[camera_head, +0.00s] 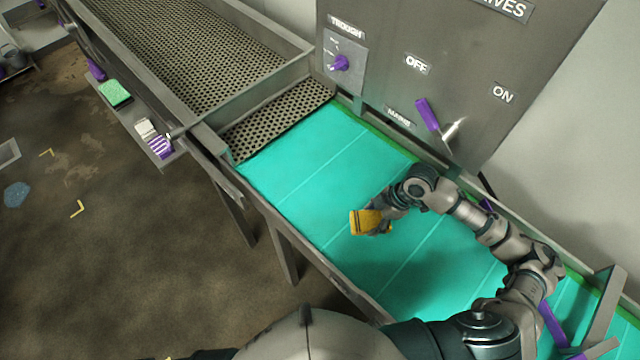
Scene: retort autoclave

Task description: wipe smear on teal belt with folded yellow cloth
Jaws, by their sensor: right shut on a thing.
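The teal belt (300,185) runs diagonally from the upper middle to the lower right, with pale cross lines on it. My right gripper (378,222) is shut on the folded yellow cloth (366,222), low over the middle of the belt. The cloth appears to be at the belt surface, but I cannot tell for sure whether it touches. I see no clear smear on the visible belt; the part under the cloth, gripper and arm is hidden. My left gripper is not in view.
A grey control panel (450,70) with a purple knob (341,63) and a purple-handled lever (427,114) stands behind the belt. A perforated trough (190,50) adjoins the belt's far end. A side shelf holds a green sponge (115,93) and a purple-striped item (160,147).

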